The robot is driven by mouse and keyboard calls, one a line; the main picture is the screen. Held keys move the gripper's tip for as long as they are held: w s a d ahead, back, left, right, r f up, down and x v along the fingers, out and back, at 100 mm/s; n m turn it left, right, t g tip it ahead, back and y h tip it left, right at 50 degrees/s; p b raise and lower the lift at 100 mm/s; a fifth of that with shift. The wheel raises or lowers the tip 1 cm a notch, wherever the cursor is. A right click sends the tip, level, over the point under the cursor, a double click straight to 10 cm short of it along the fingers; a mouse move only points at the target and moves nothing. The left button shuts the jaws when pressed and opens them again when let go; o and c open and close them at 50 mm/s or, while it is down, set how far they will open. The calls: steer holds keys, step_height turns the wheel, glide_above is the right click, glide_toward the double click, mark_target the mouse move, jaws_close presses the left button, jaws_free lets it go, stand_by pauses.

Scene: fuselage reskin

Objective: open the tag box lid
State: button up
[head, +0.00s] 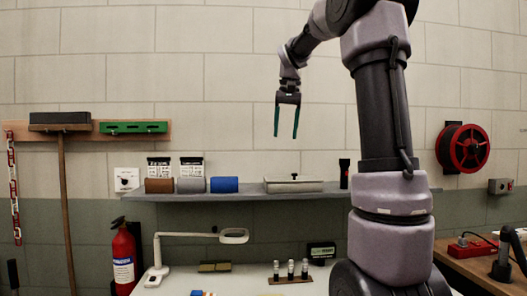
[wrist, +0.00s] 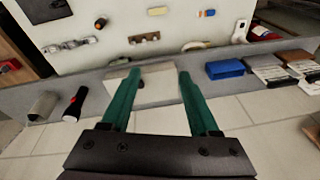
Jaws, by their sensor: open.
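The tag box (head: 310,187) appears to be the low off-white box with a small dark knob (head: 294,176) on top, on the wall shelf. Its lid looks shut. The box also shows in the wrist view (wrist: 158,92), between and beyond the fingers, with the knob (wrist: 140,84) nearer the left finger. My gripper (head: 286,136) has two green fingers, spread and empty. It points down, above the box in the head view and apart from it. In the wrist view my gripper (wrist: 160,72) partly covers the box's sides.
The grey shelf (head: 250,196) holds a blue roll (head: 224,184), grey and brown rolls to its left, and a black flashlight (head: 344,173) right of the box. Below is a white table (head: 240,282) with a magnifier lamp (head: 233,236). The air above the box looks clear.

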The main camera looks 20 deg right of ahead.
steer(key=s+a+f+n+t+y, duration=0.15)
steer(key=s+a+f, duration=0.4)
steer(key=s, duration=0.65)
steer(key=s+a+f+t, duration=0.35)
steer(key=s+f, duration=0.25)
steer(key=s, duration=0.6)
steer(key=w+d+r+n+g+h, duration=0.1)
steer(key=w+d+r+n+g, duration=0.2)
steer(key=w, duration=0.6)
steer(key=w+d+r+n+g, duration=0.15)
steer(key=w+d+r, duration=0.3)
steer(key=w, duration=0.45)
steer(key=w+d+r+n+g+h, duration=0.1)
steer(key=w+d+r+n, duration=0.25)
steer(key=w, duration=0.65)
steer(key=w+d+f+n+g, duration=0.2)
steer(key=w+d+f, duration=0.2)
steer(key=w+d, duration=0.4)
steer(key=f, duration=1)
steer(key=shift+w+a+f, duration=0.25)
steer(key=shift+a, duration=0.15)
